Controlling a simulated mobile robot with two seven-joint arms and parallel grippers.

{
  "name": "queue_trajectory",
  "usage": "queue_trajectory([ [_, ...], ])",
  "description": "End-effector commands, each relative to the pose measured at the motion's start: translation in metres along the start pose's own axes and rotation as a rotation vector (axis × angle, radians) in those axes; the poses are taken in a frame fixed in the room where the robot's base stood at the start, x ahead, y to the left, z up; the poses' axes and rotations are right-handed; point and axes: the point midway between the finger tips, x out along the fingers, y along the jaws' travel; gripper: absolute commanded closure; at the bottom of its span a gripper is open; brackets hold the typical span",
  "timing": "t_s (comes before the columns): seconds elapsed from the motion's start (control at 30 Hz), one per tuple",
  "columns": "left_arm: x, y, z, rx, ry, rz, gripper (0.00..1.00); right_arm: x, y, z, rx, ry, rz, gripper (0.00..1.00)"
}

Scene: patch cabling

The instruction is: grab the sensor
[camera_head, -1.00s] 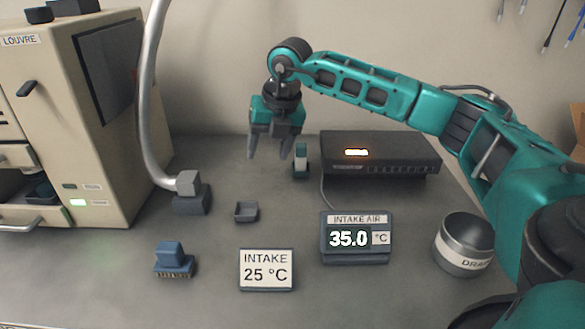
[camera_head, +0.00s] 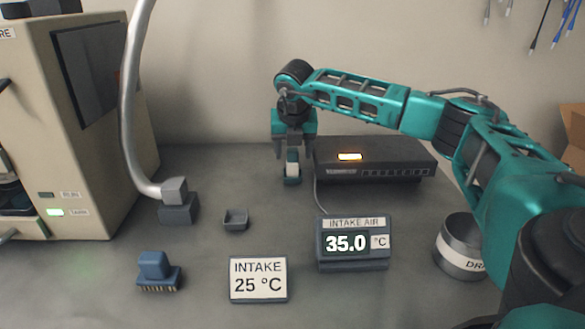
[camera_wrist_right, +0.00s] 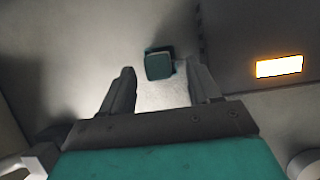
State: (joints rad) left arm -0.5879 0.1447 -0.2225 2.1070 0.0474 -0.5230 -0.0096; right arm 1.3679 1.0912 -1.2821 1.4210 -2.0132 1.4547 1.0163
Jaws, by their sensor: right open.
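The sensor (camera_head: 292,170), a small upright piece with a pale body and a dark teal base, stands on the bench beside the black device. My right gripper (camera_head: 293,154) points down over it, its open fingers on either side of the upper part in the head view. In the right wrist view a teal block (camera_wrist_right: 159,66), which looks like part of the sensor, shows just beyond and between the spread fingertips of the right gripper (camera_wrist_right: 161,78). I cannot tell whether either finger touches it. My left gripper is out of view.
The black device (camera_head: 390,156) with an orange light stands close to the right of the sensor. The INTAKE AIR display (camera_head: 352,243) reads 35.0 °C.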

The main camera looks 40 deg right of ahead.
Motion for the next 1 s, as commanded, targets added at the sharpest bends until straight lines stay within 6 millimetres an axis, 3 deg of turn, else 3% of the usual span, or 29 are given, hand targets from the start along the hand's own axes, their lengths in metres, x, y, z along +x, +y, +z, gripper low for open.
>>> queue_trajectory([
  [0.03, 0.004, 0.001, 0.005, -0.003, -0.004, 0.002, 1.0, 0.012, 0.001, -0.001, 0.0, 0.001, 0.0, 0.38],
  [0.2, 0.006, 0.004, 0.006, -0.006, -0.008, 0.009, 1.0, 0.031, 0.001, 0.0, 0.0, 0.001, 0.0, 0.38],
  [0.5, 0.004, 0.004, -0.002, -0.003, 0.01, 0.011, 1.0, 0.034, 0.001, 0.001, -0.001, 0.001, 0.001, 0.39],
  [1.0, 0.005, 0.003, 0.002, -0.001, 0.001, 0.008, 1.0, 0.033, 0.001, 0.001, -0.001, 0.001, 0.001, 0.87],
])
